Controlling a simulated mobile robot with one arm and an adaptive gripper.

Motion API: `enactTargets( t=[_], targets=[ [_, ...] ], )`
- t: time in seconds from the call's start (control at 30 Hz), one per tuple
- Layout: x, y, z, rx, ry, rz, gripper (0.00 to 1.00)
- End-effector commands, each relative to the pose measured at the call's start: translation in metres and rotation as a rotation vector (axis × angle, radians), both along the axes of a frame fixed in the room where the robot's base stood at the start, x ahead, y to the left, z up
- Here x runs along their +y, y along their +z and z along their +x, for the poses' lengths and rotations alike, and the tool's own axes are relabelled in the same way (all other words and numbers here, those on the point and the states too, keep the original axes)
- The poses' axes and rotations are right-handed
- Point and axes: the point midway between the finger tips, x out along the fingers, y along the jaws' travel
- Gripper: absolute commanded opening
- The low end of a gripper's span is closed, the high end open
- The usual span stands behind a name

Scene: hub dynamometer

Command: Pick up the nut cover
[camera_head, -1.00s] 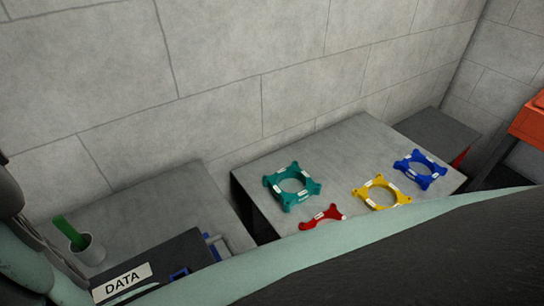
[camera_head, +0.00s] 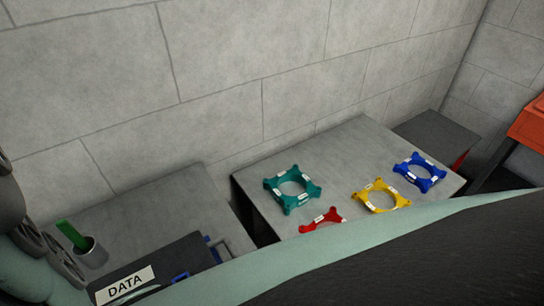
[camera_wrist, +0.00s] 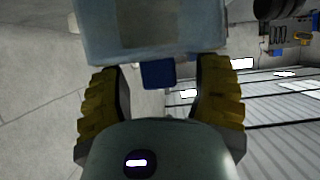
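Four-lobed ring-shaped pieces lie flat on a grey table in the head view: teal (camera_head: 292,189), yellow (camera_head: 380,197), blue (camera_head: 419,171) and red (camera_head: 322,221), the red one partly hidden behind my body. I cannot tell which, if any, is the nut cover. In the wrist view my gripper (camera_wrist: 158,88) has its yellow ribbed fingers spread apart. A small dark blue block (camera_wrist: 158,73) shows between them, below a large pale box-like shape (camera_wrist: 150,30). I cannot tell whether the block touches the fingers. None of the rings is clearly visible in the wrist view.
The grey table (camera_head: 262,172) stands against a concrete block wall (camera_head: 220,70). Left of it, a lower grey surface (camera_head: 160,205) carries a dark case labelled DATA (camera_head: 150,270) and a cup with a green item (camera_head: 92,252). An orange object (camera_head: 528,122) stands at the right.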

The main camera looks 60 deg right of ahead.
Motion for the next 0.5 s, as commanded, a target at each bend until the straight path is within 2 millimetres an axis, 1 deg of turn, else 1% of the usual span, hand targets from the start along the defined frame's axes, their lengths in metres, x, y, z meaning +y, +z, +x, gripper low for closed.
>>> enactTargets(
  t=[0.03,0.07,0.5],
  targets=[
    [-0.0008,0.0,0.0008,0.0,-0.002,0.0,0.57],
    [-0.0008,-0.0001,0.0006,0.0,-0.002,0.0,0.54],
    [0.0,-0.0002,-0.0003,0.0,0.001,0.0,0.09]
  ],
)
